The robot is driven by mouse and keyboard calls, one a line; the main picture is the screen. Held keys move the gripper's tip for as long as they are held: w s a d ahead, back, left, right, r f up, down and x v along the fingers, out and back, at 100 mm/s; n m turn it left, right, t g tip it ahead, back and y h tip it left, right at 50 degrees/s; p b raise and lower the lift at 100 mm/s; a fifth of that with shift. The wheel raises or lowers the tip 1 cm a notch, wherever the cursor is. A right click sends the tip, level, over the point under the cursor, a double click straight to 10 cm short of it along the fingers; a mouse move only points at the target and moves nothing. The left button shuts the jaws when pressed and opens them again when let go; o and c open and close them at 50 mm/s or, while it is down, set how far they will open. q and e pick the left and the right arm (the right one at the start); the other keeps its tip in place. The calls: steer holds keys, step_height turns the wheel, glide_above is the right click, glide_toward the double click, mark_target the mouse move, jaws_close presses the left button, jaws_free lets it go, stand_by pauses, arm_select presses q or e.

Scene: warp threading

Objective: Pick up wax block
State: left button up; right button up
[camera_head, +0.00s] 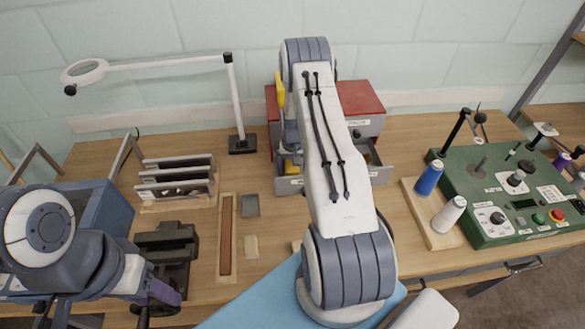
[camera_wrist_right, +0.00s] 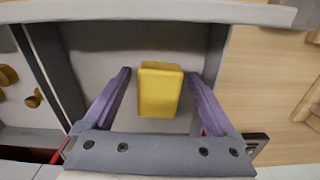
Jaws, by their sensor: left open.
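The wax block, a yellow box shape (camera_wrist_right: 160,92), stands in a compartment of the open grey drawer (camera_wrist_right: 105,45). My right gripper (camera_wrist_right: 160,73) is open, with its purple fingers on either side of the block and a gap showing on both sides. In the head view my right arm hides most of the drawer (camera_head: 380,174); only a bit of yellow (camera_head: 291,166) shows at its left end, and the right gripper is mostly hidden. My left gripper (camera_head: 160,296) is at the lower left, away from the block, beside a dark metal vise-like fixture (camera_head: 166,240).
The drawer belongs to a red-topped cabinet (camera_head: 362,98). Brass-coloured round pieces (camera_wrist_right: 8,76) lie in the adjoining compartment. A magnifier lamp (camera_head: 238,143) stands left of it. Blue and white spools (camera_head: 429,178) and a green control panel (camera_head: 520,205) stand right.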

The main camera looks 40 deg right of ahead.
steer(key=c, duration=1.2)
